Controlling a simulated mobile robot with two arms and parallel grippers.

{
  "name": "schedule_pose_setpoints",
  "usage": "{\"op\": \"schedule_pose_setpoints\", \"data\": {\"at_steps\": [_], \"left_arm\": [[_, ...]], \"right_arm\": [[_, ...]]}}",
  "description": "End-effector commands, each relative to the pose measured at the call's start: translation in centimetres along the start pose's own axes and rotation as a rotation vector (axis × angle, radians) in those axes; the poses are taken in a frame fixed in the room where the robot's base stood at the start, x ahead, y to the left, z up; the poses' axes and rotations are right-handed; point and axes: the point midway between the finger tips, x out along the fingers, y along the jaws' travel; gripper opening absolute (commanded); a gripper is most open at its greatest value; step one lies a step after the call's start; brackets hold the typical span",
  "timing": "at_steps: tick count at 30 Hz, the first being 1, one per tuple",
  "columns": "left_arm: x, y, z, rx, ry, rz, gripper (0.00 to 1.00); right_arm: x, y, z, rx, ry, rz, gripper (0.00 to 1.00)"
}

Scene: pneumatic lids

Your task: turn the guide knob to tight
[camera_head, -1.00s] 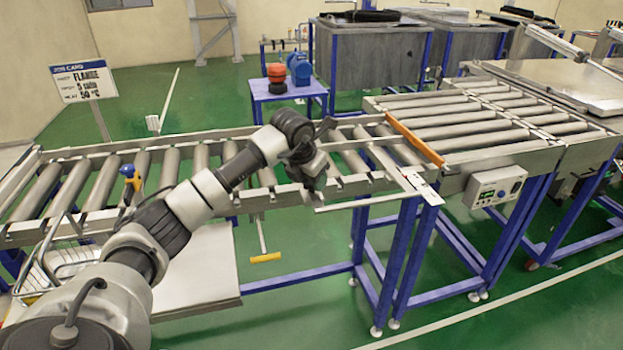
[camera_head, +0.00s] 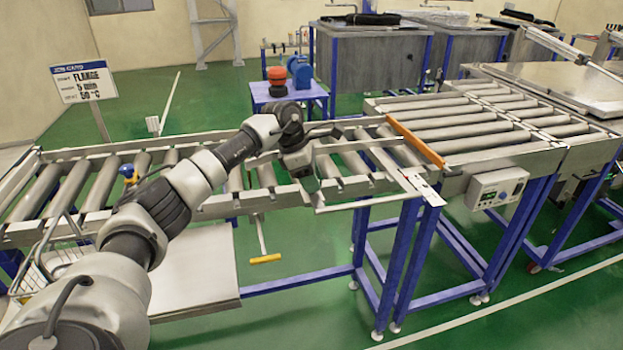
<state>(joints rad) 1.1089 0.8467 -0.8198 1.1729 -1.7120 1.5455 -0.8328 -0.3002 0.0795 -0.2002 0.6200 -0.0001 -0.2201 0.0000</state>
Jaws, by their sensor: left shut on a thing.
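My left gripper (camera_head: 310,187) is at the front rail of the roller conveyor (camera_head: 265,200), just above the left end of a thin metal guide bar (camera_head: 365,204). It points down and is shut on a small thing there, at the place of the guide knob. The knob itself is hidden by the jaws, so its setting cannot be read. My left arm reaches in from the lower left across the conveyor. My right gripper is not in view.
An orange bar (camera_head: 416,144) crosses the conveyor to the right, near a control box (camera_head: 497,188) with a dial. A blue-and-yellow tool (camera_head: 128,173) is at the left rail. A yellow-ended handle (camera_head: 265,259) hangs below. A job card sign (camera_head: 84,80) stands behind.

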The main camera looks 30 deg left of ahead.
Motion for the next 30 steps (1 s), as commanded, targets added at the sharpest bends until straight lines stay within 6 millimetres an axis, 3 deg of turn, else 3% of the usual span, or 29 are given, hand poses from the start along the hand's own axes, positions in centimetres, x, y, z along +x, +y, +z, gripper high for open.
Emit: {"op": "schedule_pose_setpoints", "data": {"at_steps": [30], "left_arm": [[-0.1, 0.3, 0.3, 0.882, 0.001, -0.383, 0.19]], "right_arm": [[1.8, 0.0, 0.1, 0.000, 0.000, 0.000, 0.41]]}}
